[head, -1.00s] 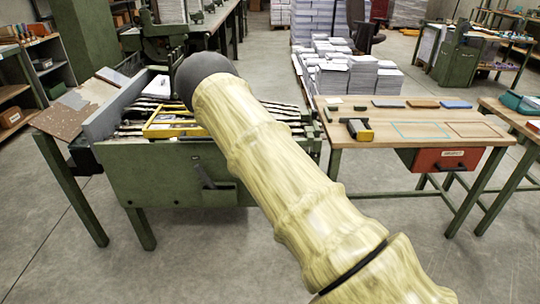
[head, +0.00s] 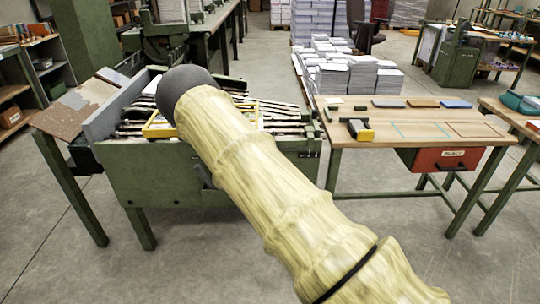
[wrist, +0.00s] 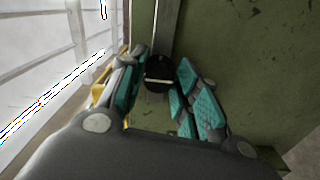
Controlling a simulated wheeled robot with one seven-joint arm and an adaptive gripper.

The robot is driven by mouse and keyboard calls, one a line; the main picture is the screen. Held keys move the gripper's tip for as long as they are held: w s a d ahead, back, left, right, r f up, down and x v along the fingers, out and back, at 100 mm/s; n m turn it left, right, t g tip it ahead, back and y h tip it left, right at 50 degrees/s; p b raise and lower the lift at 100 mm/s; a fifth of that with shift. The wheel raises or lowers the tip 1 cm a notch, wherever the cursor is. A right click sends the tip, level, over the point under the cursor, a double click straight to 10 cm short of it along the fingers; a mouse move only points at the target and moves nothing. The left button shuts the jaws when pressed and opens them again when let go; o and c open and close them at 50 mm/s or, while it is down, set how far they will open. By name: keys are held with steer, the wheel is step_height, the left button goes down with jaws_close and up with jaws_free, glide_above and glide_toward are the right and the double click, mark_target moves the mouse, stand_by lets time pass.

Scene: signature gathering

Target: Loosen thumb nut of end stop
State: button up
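In the wrist view a round black knob (wrist: 159,70), which looks like the thumb nut, sits at the lower end of a grey metal bar (wrist: 166,25) against a green panel. My gripper (wrist: 160,85) is open, with teal-padded fingers on the left and right of the knob. A gap shows between the knob and the right finger; the left finger is closer, and I cannot tell whether it touches. In the head view my arm hides the gripper and the knob in front of the green machine (head: 140,180).
A yellow frame (head: 157,129) and metal rods lie on top of the machine. A wooden table (head: 420,125) with a yellow-black tool (head: 357,129) and a red box (head: 447,159) stands to the right. Paper stacks (head: 350,75) stand behind. Floor is clear in front.

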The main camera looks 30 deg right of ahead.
steer(key=shift+o, duration=1.1)
steer(key=v, duration=1.2)
steer(key=shift+d, duration=0.1)
